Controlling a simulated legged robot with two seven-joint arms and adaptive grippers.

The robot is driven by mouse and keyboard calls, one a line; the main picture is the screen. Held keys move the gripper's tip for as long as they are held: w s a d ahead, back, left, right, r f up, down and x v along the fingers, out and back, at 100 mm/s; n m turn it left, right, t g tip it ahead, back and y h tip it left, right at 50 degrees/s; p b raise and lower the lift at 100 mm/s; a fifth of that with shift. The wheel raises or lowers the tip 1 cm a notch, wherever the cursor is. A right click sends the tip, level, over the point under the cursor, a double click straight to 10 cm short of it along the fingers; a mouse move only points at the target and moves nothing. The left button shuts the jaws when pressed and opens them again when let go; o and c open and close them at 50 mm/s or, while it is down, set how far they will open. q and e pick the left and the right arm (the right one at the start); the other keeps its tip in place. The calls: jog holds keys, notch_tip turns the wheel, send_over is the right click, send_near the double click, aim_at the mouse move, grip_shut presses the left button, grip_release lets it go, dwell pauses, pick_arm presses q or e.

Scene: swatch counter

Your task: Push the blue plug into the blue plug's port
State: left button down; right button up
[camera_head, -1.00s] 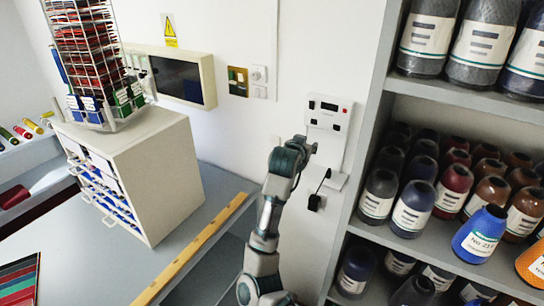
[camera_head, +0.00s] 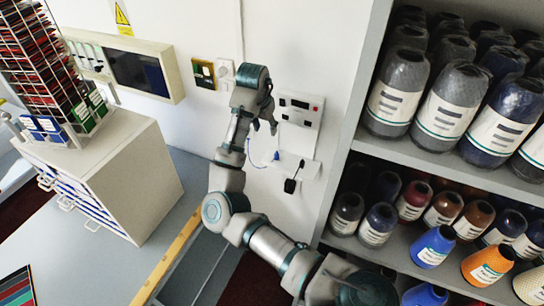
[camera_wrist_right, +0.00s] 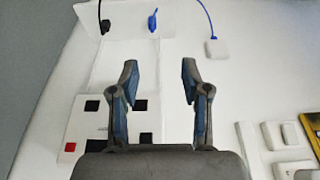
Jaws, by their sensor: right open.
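The blue plug (camera_head: 276,156) is at the ledge below the white wall panel (camera_head: 299,101). It also shows in the right wrist view (camera_wrist_right: 153,22), beyond my fingertips and apart from them. The panel's dark square ports (camera_wrist_right: 141,105) lie low in that view, partly behind my fingers. I cannot tell which port is the blue plug's. My right gripper (camera_wrist_right: 159,75) is open and empty. In the head view my right gripper (camera_head: 265,126) is at the panel's left side, above the blue plug. My left gripper is not in view.
A black plug (camera_head: 290,186) hangs beside the blue one. The blue cord runs to a small white block (camera_wrist_right: 212,48). A bottle shelf (camera_head: 345,130) stands close to the panel's right. Switches (camera_head: 225,70) are on the wall to the left. A drawer cabinet (camera_head: 140,180) stands farther left.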

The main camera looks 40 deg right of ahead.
send_near(276, 154)
jog(key=f, duration=0.1)
jog(key=w+d+f, duration=0.1)
jog(key=shift+d+f, duration=0.15)
jog(key=shift+f, duration=0.15)
jog(key=shift+w+f, duration=0.15)
jog(key=shift+f, duration=0.4)
jog(key=x, duration=0.5)
jog(key=shift+s+d+f, duration=0.1)
jog(key=shift+s+f, duration=0.05)
jog(key=shift+s, duration=0.15)
grip_shut()
